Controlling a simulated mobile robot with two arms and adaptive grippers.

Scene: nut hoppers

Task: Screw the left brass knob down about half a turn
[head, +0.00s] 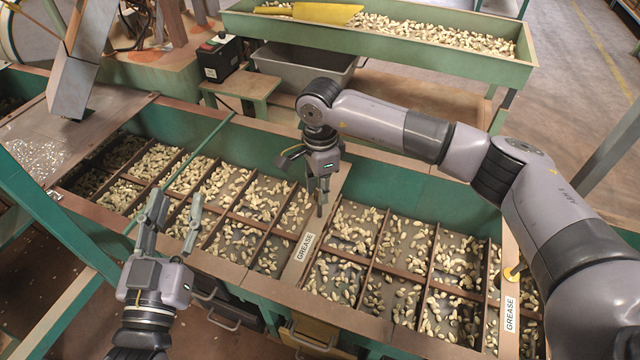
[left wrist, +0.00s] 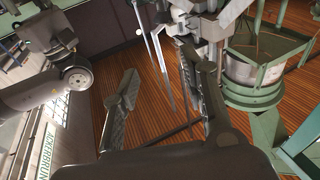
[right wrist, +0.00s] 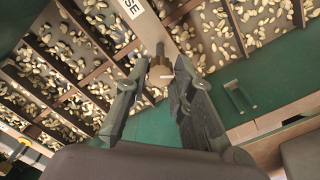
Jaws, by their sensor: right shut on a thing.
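The left brass knob (right wrist: 160,74) is on the left strip labelled GREASE (head: 306,248), between the fingertips of my right gripper (head: 321,205). In the right wrist view my right gripper (right wrist: 158,85) is shut on this knob, one finger on each side. In the head view the fingers largely hide the knob. A second brass knob (head: 513,273) sits on the right GREASE strip (head: 509,312). My left gripper (head: 174,210) is open and empty, in front of the tray's near edge, fingers pointing up. It also shows open in the left wrist view (left wrist: 165,85).
The long green tray (head: 262,150) has several compartments of nuts split by brown dividers (head: 375,255). Behind it stand a green hopper (head: 400,48) with a yellow scoop (head: 325,12), a grey bin (head: 300,70) and a black box (head: 219,57) on a small stand.

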